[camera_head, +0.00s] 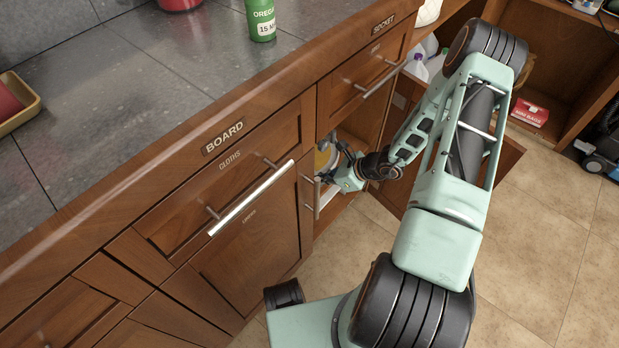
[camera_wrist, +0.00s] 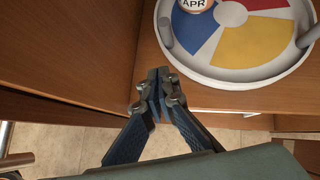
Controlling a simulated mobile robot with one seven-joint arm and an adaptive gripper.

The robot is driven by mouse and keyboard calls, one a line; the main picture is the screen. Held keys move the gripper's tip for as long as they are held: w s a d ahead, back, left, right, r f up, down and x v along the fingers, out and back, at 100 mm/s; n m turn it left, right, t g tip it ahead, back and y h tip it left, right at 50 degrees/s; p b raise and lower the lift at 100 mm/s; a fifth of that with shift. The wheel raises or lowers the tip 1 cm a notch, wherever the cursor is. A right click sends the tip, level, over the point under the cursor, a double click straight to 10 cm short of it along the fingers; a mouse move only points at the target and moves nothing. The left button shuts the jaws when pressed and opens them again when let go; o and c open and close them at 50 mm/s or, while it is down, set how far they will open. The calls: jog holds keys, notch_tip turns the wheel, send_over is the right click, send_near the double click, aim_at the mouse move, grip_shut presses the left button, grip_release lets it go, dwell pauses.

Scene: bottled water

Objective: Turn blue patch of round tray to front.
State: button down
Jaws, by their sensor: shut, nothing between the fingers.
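The round tray (camera_wrist: 215,81) lies inside the open lower cabinet, with a pale raised rim and blue, yellow, red and white patches. Its blue patch (camera_wrist: 188,27) is at the left, and the yellow patch (camera_wrist: 255,48) is at the right and nearer the cabinet front. A grey upright peg (camera_wrist: 166,38) stands at the tray's left edge, and another (camera_wrist: 309,36) at its right. My gripper (camera_wrist: 159,82) is shut and empty, just outside the rim at lower left. In the head view my gripper (camera_head: 326,177) reaches into the cabinet opening, partly hiding the tray.
A jar labelled APR (camera_wrist: 195,4) stands on the blue patch. The wooden cabinet wall (camera_wrist: 75,45) is close on the left. Drawers with metal handles (camera_head: 252,198) line the counter (camera_head: 130,80). An open cabinet door (camera_head: 495,163) is right of my arm.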

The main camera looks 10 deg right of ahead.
jog(key=p+v, duration=0.2)
jog(key=v, duration=0.6)
jog(key=shift+s+a+r, duration=0.2)
jog(key=shift+s+a, duration=0.15)
